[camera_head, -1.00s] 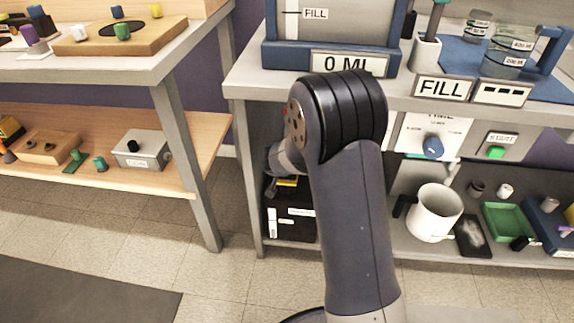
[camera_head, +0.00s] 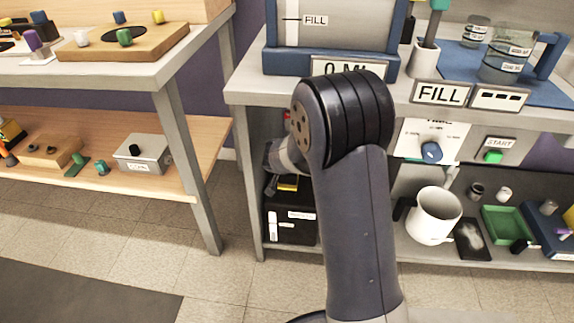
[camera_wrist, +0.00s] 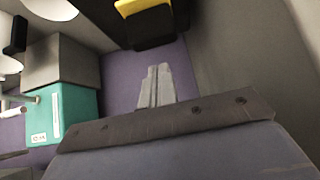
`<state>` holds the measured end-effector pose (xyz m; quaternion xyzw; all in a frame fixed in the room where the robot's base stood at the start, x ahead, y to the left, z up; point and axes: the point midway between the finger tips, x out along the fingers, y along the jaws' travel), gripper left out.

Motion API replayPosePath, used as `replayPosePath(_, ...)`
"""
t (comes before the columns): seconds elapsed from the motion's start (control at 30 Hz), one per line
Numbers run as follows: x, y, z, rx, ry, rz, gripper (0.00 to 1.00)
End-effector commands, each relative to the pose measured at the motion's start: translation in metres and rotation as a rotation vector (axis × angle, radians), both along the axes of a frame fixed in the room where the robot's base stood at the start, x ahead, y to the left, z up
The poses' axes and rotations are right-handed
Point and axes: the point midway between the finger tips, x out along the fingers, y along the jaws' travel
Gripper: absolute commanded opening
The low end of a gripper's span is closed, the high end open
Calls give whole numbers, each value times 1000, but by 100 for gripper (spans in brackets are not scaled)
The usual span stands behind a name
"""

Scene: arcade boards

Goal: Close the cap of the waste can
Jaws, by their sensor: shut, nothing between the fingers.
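A black box-like can (camera_head: 290,228) with white labels and a yellow part on top stands on the lower shelf, left of my arm. I take it to be the waste can; my arm hides its right side. Whether its cap is up or down cannot be made out. In the wrist view a black and yellow piece (camera_wrist: 152,28), probably part of this can, shows at the top. My gripper (camera_wrist: 157,72) is shut and empty, pointing toward that piece, apart from it in the picture. In the head view my arm mostly hides the gripper.
A teal box (camera_wrist: 62,118) stands at left in the wrist view. A white mug (camera_head: 434,216) and a green tray (camera_head: 508,223) stand on the lower shelf, right of my arm. A table leg (camera_head: 187,165) rises left of the can, with open floor between.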

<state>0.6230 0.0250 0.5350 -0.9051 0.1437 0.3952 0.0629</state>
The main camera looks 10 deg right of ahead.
Motion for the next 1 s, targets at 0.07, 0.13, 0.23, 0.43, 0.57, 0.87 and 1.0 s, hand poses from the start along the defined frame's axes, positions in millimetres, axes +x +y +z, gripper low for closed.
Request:
replayPosePath(0.07, 1, -1, 20, 1, -3, -2, 0)
replayPosePath(0.13, 2, -2, 34, 2, -4, -3, 0)
replayPosePath(0.23, -11, 3, 45, 1, -4, 1, 0)
replayPosePath(0.43, -39, 12, 73, 0, -3, 2, 0)
replayPosePath(0.57, -53, 16, 87, 1, -2, 0, 0)
replayPosePath(0.87, -66, 20, 98, 0, 0, 0, 0)
replayPosePath(1.0, -66, 20, 98, 0, 0, 0, 0)
